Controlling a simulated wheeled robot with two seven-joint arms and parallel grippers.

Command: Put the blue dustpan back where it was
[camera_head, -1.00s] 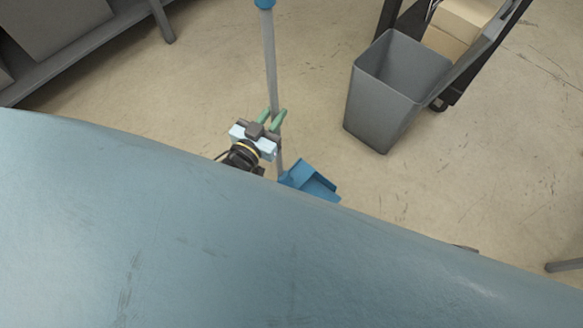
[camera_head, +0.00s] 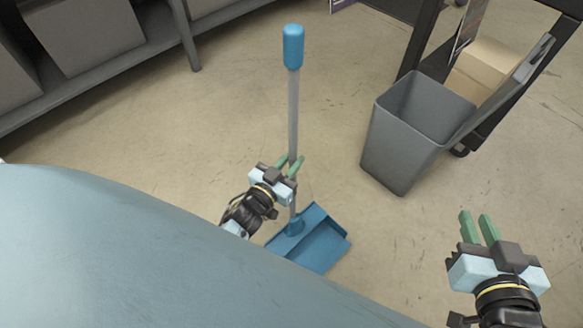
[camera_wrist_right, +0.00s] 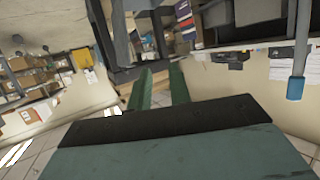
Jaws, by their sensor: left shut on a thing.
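The blue dustpan (camera_head: 328,236) has a long grey pole (camera_head: 293,110) with a blue grip (camera_head: 293,47) at its top. It stands roughly upright beyond my blue body edge, and I cannot tell whether the pan touches the floor. My left gripper (camera_head: 290,163) is shut on the lower part of the pole, above the pan. My right gripper (camera_head: 477,222) is at the lower right, empty, with a gap between its green fingers. Its fingers also show in the right wrist view (camera_wrist_right: 161,82).
A grey bin (camera_head: 405,140) stands right of the dustpan, beside a dark frame (camera_head: 425,45) and a cardboard box (camera_head: 485,75). A grey shelf (camera_head: 160,55) with boxes is at the upper left. Bare floor lies between shelf and bin.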

